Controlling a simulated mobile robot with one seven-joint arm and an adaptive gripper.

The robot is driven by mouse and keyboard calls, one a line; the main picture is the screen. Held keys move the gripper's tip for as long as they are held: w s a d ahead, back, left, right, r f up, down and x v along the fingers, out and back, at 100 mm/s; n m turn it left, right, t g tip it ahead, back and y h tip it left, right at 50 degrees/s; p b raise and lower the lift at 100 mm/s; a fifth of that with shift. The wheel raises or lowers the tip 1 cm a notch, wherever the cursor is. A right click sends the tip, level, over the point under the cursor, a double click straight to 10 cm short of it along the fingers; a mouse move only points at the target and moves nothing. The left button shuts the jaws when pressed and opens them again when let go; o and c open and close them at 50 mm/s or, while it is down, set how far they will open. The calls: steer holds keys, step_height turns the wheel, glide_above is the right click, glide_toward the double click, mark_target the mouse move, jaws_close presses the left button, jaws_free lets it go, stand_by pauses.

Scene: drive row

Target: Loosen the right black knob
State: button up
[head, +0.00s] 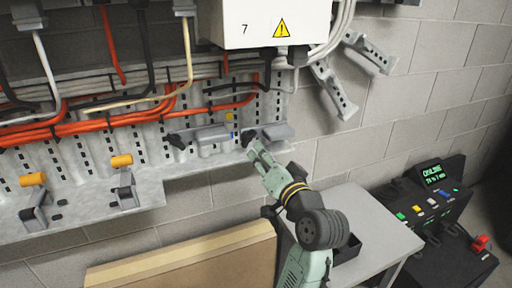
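A grey metal box or block (212,134) sits on the perforated wall plate. A black knob (176,141) is at its left end. The right black knob (249,136) is at its right side, small and partly hidden by my gripper. My gripper (253,147) reaches up from the lower right, with its pale green fingers at or just in front of the right knob. I cannot tell whether they touch it or how far apart they are.
Orange, white and black cables (130,115) run across the plate above. A white cabinet (272,22) with a warning sign hangs overhead. Below are a cardboard-coloured panel (185,262), a grey table (382,238) and a black control console (432,200). Orange-topped clamps (122,161) are at left.

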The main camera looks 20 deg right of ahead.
steer(key=s, duration=0.3)
steer(key=shift+s, duration=0.4)
